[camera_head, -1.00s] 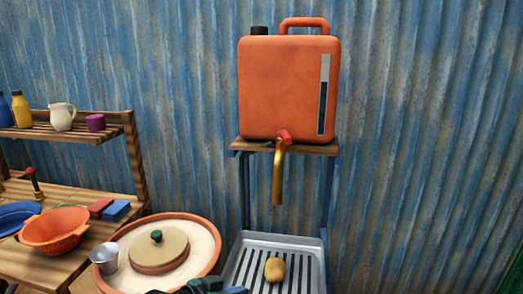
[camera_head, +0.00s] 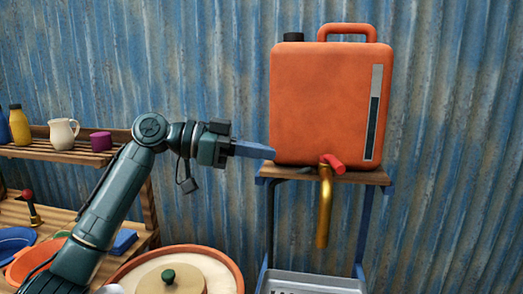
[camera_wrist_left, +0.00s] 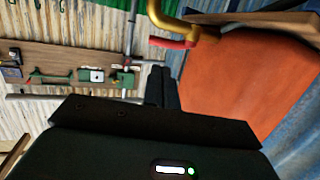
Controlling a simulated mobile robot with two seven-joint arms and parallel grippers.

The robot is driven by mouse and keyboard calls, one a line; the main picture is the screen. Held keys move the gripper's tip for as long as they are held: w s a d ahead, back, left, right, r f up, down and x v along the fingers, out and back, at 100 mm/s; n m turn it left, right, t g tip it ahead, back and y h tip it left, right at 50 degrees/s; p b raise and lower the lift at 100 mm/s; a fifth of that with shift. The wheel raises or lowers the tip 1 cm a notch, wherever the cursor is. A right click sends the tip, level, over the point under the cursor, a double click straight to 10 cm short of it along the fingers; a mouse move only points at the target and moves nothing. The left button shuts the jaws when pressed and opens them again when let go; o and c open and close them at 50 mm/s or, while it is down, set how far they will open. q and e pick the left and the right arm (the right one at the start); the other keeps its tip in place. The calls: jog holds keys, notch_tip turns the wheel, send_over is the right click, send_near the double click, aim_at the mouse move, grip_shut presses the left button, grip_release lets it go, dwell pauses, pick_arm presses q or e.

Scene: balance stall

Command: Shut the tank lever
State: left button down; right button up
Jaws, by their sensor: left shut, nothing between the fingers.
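The orange tank (camera_head: 322,105) stands on a small wooden shelf (camera_head: 380,177) against the corrugated wall. A brass spout (camera_head: 324,210) hangs from its lower front, with a red lever (camera_head: 333,163) on top of it. My left gripper (camera_head: 270,152) is shut and empty, its fingertips at the tank's lower left edge, to the left of the lever. I cannot tell whether it touches the tank. The left wrist view shows the closed fingers (camera_wrist_left: 161,88), with the red lever (camera_wrist_left: 172,43) and brass spout (camera_wrist_left: 185,30) beyond them. My right gripper is not in view.
A grey metal tray (camera_head: 310,283) lies below the spout. A round basin (camera_head: 228,262) with a lidded pot stands left of it. A wooden rack (camera_head: 60,154) with a white jug (camera_head: 62,134) and a purple cup (camera_head: 101,141) is at the left.

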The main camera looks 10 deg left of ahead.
aim_at(332, 164)
pick_arm(q)
jog(key=p+x, duration=0.2)
jog(key=x, duration=0.7)
jog(key=shift+w+d, duration=0.2)
jog(key=shift+d, duration=0.2)
jog(key=shift+w+d+f, duration=0.1)
jog(key=shift+d, duration=0.35)
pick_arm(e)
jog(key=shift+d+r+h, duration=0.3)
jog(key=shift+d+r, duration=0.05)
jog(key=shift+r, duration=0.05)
